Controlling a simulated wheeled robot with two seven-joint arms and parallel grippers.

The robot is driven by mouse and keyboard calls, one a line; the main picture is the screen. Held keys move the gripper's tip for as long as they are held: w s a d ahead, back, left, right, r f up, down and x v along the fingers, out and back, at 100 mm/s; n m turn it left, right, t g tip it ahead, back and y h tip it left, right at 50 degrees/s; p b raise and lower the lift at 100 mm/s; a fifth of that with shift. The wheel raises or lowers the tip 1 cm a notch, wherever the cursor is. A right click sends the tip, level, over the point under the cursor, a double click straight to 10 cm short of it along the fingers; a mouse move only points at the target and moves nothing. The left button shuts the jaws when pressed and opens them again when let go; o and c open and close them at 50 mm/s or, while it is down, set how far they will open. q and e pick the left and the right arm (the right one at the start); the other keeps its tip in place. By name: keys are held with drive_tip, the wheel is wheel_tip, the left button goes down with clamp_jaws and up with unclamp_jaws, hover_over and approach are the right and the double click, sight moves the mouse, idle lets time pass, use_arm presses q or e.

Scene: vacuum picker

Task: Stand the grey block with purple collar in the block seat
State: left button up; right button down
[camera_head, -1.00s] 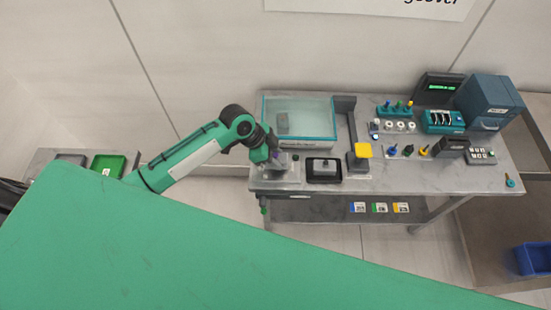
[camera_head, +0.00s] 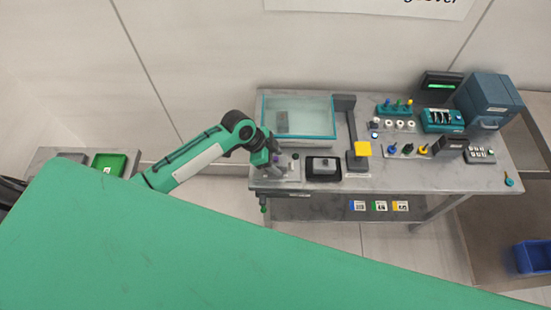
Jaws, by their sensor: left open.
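The grey block with purple collar (camera_head: 283,163) is small and partly hidden by my left gripper (camera_head: 273,161) at the left end of the workbench. It appears upright on a pale plate (camera_head: 290,178), which may be the block seat. I cannot tell how fully it is seated. My left gripper is open, close beside the block on its left; whether they touch is too small to tell. My right gripper is not in view.
A clear teal-rimmed box (camera_head: 318,137) stands behind the block. A black tray (camera_head: 323,178) with a grey piece lies to its right.

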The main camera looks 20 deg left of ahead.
use_arm(q)
drive_tip(key=shift+a+r, duration=0.25)
drive_tip(key=shift+r, duration=0.15)
drive_tip(key=b+v, duration=0.2)
drive_tip(key=v, duration=0.9)
drive_tip(key=shift+s+d, duration=0.1)
